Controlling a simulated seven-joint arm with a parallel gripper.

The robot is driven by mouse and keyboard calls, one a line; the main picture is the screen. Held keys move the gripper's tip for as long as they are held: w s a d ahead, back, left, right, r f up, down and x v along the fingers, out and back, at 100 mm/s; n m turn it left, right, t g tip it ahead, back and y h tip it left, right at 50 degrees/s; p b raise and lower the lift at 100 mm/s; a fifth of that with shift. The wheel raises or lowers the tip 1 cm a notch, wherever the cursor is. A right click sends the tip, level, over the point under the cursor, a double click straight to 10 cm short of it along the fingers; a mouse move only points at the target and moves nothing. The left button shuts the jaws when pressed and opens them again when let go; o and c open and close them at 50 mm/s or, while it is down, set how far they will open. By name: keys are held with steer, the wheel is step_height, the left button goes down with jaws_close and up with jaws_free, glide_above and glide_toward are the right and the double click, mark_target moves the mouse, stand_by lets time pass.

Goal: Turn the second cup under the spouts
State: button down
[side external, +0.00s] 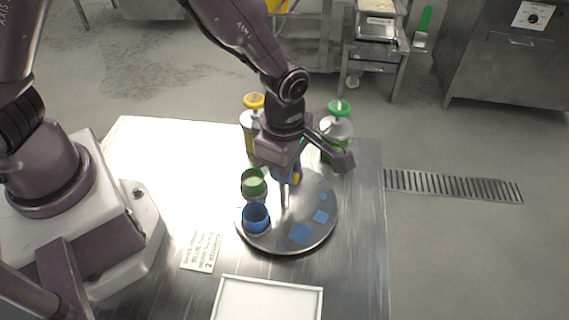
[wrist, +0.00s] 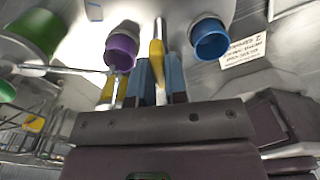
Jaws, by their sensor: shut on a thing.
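A round steel turntable (side external: 275,236) lies on the table, with blue square marks (side external: 301,233) on its top. A blue cup (side external: 256,217) stands at its front left edge, and a green cup (side external: 253,186) with pale contents stands behind it. The wrist view shows the blue cup (wrist: 210,42) on the right and a purple cup (wrist: 122,48) on the left. My gripper (side external: 288,180) is low over the turntable, its blue fingers shut on a slim upright metal post (side external: 284,198). Yellow parts around the fingers make the exact contact hard to see.
A yellow-topped dispenser (side external: 254,101) and a green-topped dispenser (side external: 339,109) stand behind the turntable. A printed card (side external: 202,252) lies front left, and a white tray (side external: 268,279) lies at the front. The table right of the turntable is clear.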

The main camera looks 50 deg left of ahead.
steer(key=c, duration=1.1)
jaws_free()
steer(key=shift+c, duration=0.2)
step_height(320, 180, up, 13)
